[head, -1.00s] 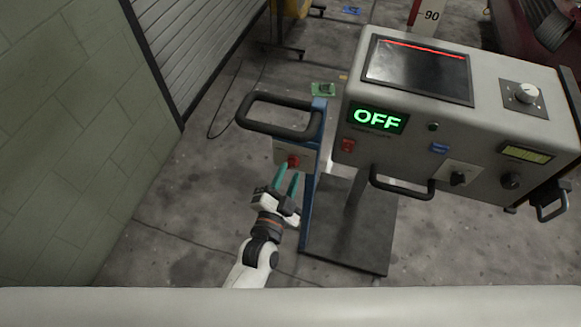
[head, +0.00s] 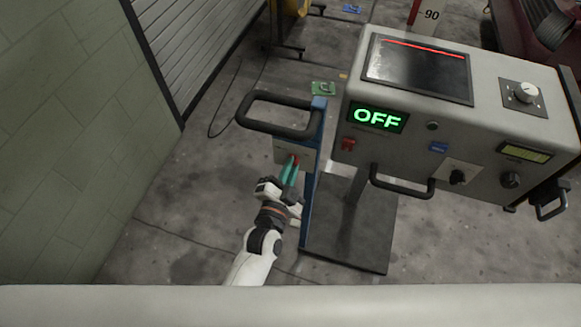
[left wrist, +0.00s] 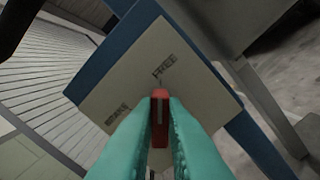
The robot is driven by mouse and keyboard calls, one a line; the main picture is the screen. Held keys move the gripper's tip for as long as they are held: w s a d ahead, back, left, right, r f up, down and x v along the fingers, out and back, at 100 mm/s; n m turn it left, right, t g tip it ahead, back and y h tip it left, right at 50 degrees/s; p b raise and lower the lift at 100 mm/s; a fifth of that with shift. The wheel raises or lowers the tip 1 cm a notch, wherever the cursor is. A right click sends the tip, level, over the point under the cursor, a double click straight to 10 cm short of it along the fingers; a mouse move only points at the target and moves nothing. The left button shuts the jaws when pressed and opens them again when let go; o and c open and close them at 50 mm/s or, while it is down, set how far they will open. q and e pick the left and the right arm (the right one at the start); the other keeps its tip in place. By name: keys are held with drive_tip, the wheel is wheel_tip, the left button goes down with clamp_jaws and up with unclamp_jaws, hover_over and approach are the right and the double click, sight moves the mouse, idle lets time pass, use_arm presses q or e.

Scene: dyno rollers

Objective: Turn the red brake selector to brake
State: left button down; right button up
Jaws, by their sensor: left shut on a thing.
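The red brake selector (left wrist: 159,118) sits on a pale plate (left wrist: 188,72) marked FREE and BRAKE in the left wrist view. Its white pointer line is toward the FREE label (left wrist: 164,66). The BRAKE label (left wrist: 117,117) is to the left. In the head view the red selector (head: 296,159) shows just past the fingertips. My left gripper (head: 291,170) is shut on the selector, with a teal finger on each side of it, as the left wrist view also shows (left wrist: 158,120). My right gripper is not in view.
The plate is on a blue post (head: 311,180) with a black handle loop (head: 275,132) above. A grey console (head: 420,130) stands right of it, its green display (head: 377,117) reading OFF. A wall is at the left.

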use_arm(q)
drive_tip(key=shift+n, duration=0.3)
drive_tip(key=shift+w+a+n+p, duration=0.15)
drive_tip(key=shift+n+p, duration=0.1)
drive_tip(key=shift+n, duration=2.6)
drive_tip(key=shift+s+a+n+p, duration=0.1)
drive_tip(key=shift+n+p, duration=0.2)
drive_tip(key=shift+n, duration=2.6)
drive_tip(key=shift+w+a+n+p, duration=0.15)
drive_tip(key=shift+n+p, duration=0.1)
drive_tip(key=shift+n, duration=2.6)
drive_tip(key=c, duration=1.5)
unclamp_jaws()
drive_tip(key=shift+s, duration=0.1)
